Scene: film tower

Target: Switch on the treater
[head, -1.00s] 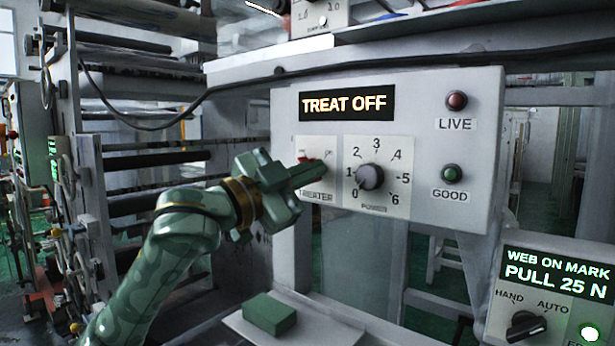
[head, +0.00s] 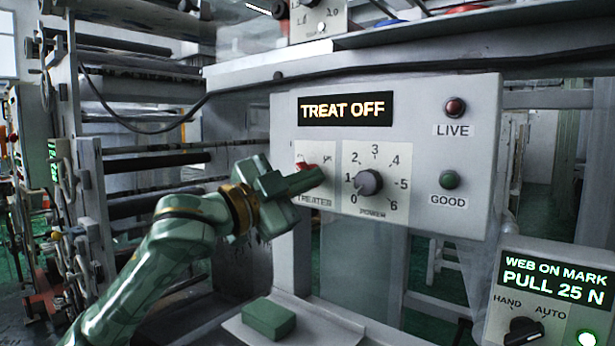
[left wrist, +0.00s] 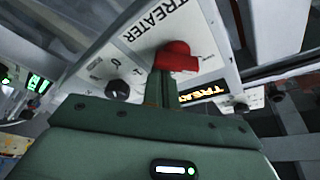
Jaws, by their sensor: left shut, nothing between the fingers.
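The treater switch (head: 306,165) is a small red lever on a white plate marked TREATER, at the left of the grey control box (head: 430,130). Its red handle (left wrist: 176,57) shows large in the left wrist view. The display (head: 346,108) on the box reads TREAT OFF. My left gripper (head: 318,178) is shut and empty, its fingertips just below and right of the red lever in the head view. In the left wrist view the fingers (left wrist: 160,88) end close to the red handle; whether they touch it I cannot tell. My right gripper is not in view.
Right of the switch is the power knob (head: 368,183), pointing near 1. Beyond it are a red LIVE lamp (head: 455,107) and a green GOOD lamp (head: 450,179). A green block (head: 268,318) lies on a ledge below. A second panel (head: 553,290) stands lower right.

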